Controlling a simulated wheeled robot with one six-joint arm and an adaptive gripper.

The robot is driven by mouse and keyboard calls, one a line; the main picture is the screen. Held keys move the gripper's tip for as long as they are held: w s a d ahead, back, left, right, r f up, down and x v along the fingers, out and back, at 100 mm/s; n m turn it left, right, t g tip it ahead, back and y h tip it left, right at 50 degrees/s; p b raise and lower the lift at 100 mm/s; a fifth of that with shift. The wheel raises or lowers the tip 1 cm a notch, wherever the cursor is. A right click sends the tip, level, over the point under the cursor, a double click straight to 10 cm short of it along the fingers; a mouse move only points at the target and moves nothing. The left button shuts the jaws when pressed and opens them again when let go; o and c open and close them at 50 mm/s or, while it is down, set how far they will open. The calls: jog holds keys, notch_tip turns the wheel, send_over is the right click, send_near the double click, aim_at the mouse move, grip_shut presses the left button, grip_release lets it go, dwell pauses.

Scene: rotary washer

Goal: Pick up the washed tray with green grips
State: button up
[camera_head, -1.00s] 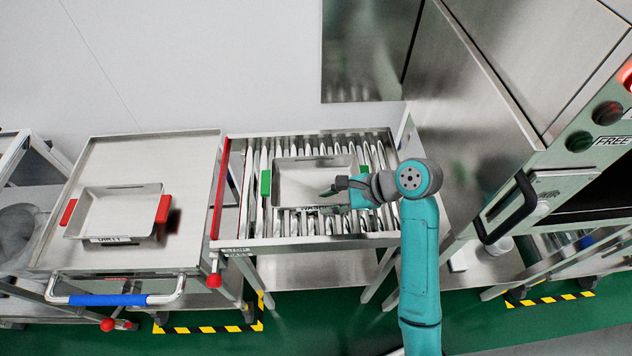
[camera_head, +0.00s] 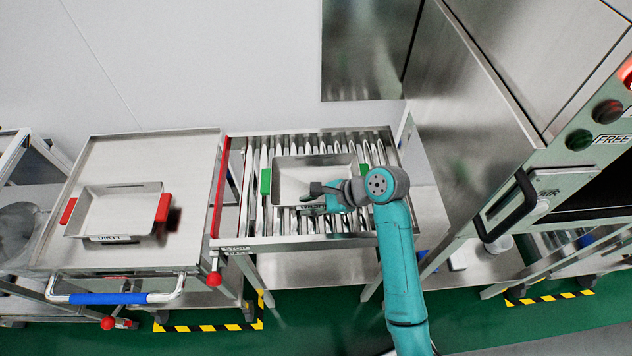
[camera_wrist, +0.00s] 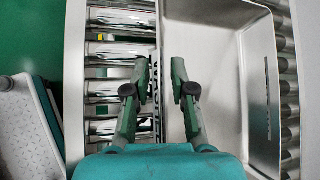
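The metal tray with green grips (camera_head: 300,170) lies on the roller conveyor in the head view. Its left green grip (camera_head: 265,182) is clear, and its right one (camera_head: 363,168) shows partly behind my arm. My gripper (camera_head: 318,188) is at the tray's near side, left of the right grip. In the wrist view my gripper (camera_wrist: 162,70) is open with nothing held. One finger lies over the rollers and the other over the inside of the tray (camera_wrist: 222,85), with the tray's rim between them. I cannot tell whether the fingers touch it.
A second tray (camera_head: 115,205) with red grips and a "DIRTY" label sits on the cart (camera_head: 150,150) at left. A red bar (camera_head: 221,190) edges the roller conveyor (camera_head: 250,215). The washer machine (camera_head: 500,120) stands at right.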

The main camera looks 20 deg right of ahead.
grip_shut()
jog(key=shift+r, duration=0.1)
